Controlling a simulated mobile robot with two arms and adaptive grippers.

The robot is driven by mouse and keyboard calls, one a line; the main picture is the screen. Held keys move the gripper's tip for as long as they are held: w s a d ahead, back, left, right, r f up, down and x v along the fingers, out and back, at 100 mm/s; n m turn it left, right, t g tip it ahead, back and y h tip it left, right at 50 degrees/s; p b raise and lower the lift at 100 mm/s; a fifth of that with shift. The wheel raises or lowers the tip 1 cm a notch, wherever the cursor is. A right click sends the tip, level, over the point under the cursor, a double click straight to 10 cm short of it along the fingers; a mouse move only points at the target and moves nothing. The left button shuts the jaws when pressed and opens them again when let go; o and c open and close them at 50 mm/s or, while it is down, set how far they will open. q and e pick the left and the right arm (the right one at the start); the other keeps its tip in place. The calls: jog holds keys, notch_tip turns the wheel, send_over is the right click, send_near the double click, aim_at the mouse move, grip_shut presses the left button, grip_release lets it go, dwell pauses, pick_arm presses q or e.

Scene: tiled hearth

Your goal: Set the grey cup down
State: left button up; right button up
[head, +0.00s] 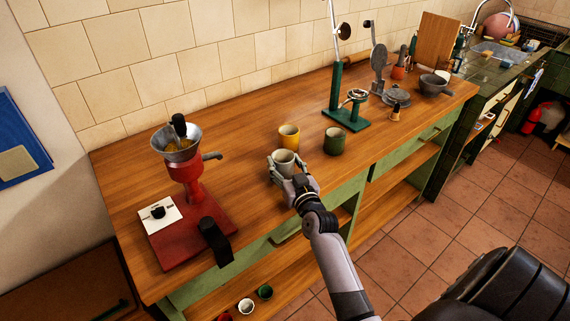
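The grey cup (284,158) is upright near the front edge of the wooden counter, in the middle of the head view. My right gripper (287,168) reaches it from the front, with its fingers closed around the cup's sides. The fingers hide the lower part of the cup, so I cannot tell whether its base touches the wood. My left gripper is not in view.
A yellow cup (290,137) stands just behind the grey cup, and a green cup (334,141) stands to its right. A red grinder (187,185) is at the left, and a green lever press (346,112) is behind right. Bare counter (243,160) lies left of the cup.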

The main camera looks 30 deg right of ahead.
jog(key=o, duration=0.3)
jog(key=shift+s+f+b, duration=0.1)
jog(key=shift+s+b, duration=0.1)
jog(key=shift+b, duration=0.15)
jog(key=b+v, duration=0.3)
jog(key=v, duration=1.4)
jog(key=shift+d, duration=0.15)
